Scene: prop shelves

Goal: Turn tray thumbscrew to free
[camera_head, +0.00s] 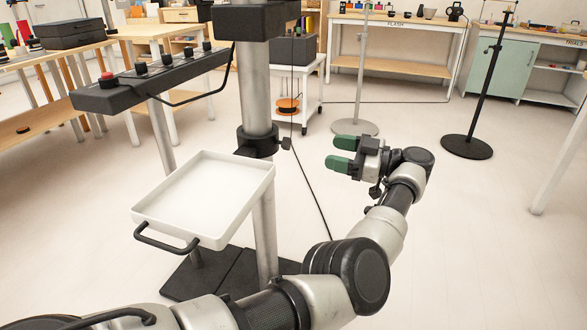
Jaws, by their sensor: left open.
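A white shallow tray (190,190) with a black handle (165,240) is mounted on a thick grey pole (255,85). A black collar (256,143) wraps the pole just above the tray's back edge. A small black thumbscrew (287,143) sticks out from the collar's right side. My left gripper (340,153), with green fingertips, is to the right of the thumbscrew and apart from it. Its fingers point left and are open, with nothing between them. My right gripper is out of view.
A black control bar (150,82) with a red button and knobs extends left from the pole. A thin cable (310,190) hangs right of the pole. A stand with a round black base (466,147) and tables are behind. Open floor lies to the right.

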